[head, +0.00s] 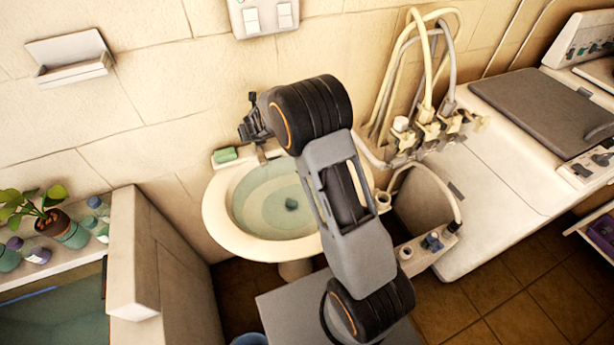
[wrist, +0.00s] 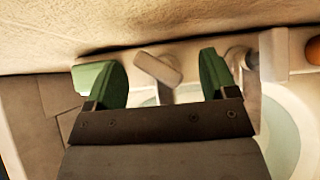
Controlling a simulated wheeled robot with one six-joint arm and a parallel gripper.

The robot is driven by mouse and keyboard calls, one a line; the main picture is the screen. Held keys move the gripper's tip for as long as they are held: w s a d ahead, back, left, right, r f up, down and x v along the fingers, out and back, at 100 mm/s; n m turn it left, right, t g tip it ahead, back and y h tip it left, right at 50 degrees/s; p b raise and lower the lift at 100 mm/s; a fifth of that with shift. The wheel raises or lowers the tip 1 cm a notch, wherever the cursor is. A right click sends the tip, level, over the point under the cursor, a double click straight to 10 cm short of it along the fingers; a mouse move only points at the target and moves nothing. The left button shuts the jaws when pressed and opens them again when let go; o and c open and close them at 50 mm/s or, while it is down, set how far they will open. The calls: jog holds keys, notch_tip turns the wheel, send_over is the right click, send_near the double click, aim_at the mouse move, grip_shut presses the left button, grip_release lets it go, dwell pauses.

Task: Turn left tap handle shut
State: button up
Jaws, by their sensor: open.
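The washbasin (head: 214,212) stands against the wall in the head view, with its rim also visible in the wrist view (wrist: 283,150). In the wrist view a pale lever-like tap handle (wrist: 158,68) sits between the two green finger pads of my gripper (wrist: 164,80), tilted, with a gap on each side. My gripper (head: 252,128) is open above the basin's back rim in the head view. A grey metal tap part (wrist: 240,60) stands right of the right finger. My arm hides the right side of the basin's back in the head view.
A green soap bar (head: 227,154) lies at the basin's back left corner, close to my left finger. A white block (wrist: 273,55) and an orange round thing (wrist: 313,50) are at the right. The wall is close behind.

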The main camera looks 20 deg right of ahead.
jog(key=p+v, duration=0.3)
jog(key=v, duration=1.1)
jog(key=s+d+f+m+g+h, duration=0.1)
jog(key=s+d+m+g+h, duration=0.4)
jog(key=m, duration=1.2)
jog(key=s+d+r+m+g+y+b, duration=0.1)
jog(key=s+m+y+b, duration=0.2)
jog(key=s+m, duration=1.3)
jog(key=shift+g+b, duration=0.3)
jog(key=shift+b, duration=0.1)
jog(key=shift+d, duration=0.1)
jog(key=shift+c, duration=0.4)
